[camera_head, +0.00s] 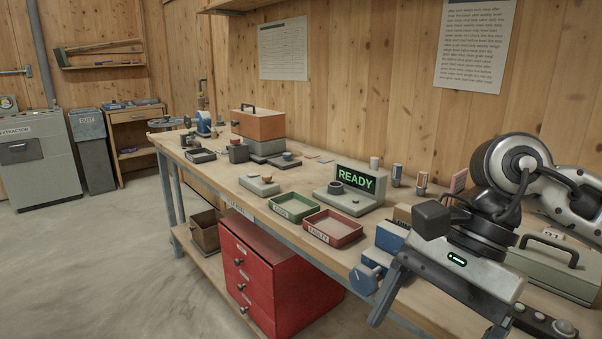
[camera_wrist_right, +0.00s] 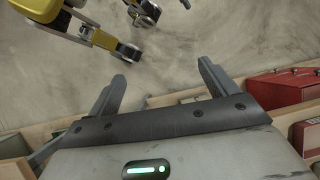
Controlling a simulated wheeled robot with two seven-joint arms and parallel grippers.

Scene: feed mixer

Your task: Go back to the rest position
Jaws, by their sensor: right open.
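My right gripper (camera_head: 435,325) hangs at the right of the head view, in front of the bench's near edge. Its two fingers are spread apart. In the right wrist view the same gripper (camera_wrist_right: 160,72) has bare floor between its fingertips and holds nothing. My left gripper does not show in the head view. The workbench (camera_head: 232,187) runs along the wooden wall. A display unit (camera_head: 355,180) on it reads READY in green.
A green tray (camera_head: 293,207) and a red tray (camera_head: 333,228) lie near the bench's front edge. A blue device (camera_head: 372,272) sits close beside the gripper. A red drawer cabinet (camera_head: 270,275) stands below the bench. The floor (camera_head: 120,260) at left is clear.

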